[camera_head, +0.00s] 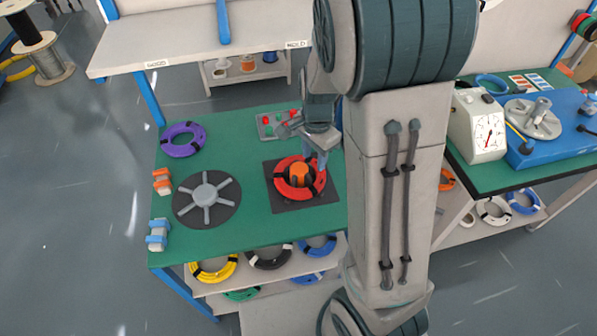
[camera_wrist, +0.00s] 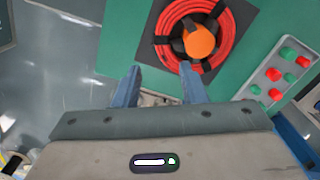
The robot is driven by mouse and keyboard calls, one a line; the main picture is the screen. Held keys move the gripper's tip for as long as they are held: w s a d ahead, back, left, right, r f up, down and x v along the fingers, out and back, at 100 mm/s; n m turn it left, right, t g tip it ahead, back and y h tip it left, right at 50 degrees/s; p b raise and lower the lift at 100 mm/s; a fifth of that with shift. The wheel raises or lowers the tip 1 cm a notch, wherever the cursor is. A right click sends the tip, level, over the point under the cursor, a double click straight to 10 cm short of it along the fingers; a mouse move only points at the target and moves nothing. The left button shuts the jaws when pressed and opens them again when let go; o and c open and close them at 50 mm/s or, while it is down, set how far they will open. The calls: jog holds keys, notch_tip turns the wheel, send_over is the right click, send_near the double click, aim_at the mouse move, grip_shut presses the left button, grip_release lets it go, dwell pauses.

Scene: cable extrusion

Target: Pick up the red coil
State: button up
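The red coil (camera_head: 282,183) lies flat around an orange-topped hub (camera_head: 299,175) on a dark square plate (camera_head: 327,191) on the green table. In the wrist view the red coil (camera_wrist: 228,50) shows black straps and the orange hub top (camera_wrist: 200,43) in its middle. My gripper (camera_head: 318,157) is above the coil's upper right edge in the head view. In the wrist view its two fingers (camera_wrist: 160,80) are spread apart with nothing between them. One fingertip overlaps the coil's near edge in the picture; I cannot tell whether it touches.
A button panel (camera_head: 277,125) stands behind the coil. A purple coil (camera_head: 183,140) and a grey spoked disc (camera_head: 206,199) lie to the left. Several coils sit on the shelf below (camera_head: 262,274). A white shelf (camera_head: 200,37) overhangs the back. Green table (camera_head: 235,145) is bare between them.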

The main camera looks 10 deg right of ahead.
send_over(309, 190)
jog(key=f, duration=0.9)
jog(key=shift+d+f, duration=0.1)
jog(key=shift+d, duration=0.3)
jog(key=shift+a+f, duration=0.2)
jog(key=shift+f, duration=1.15)
jog(key=shift+a+f, duration=0.2)
jog(key=shift+f, duration=1.1)
grip_shut()
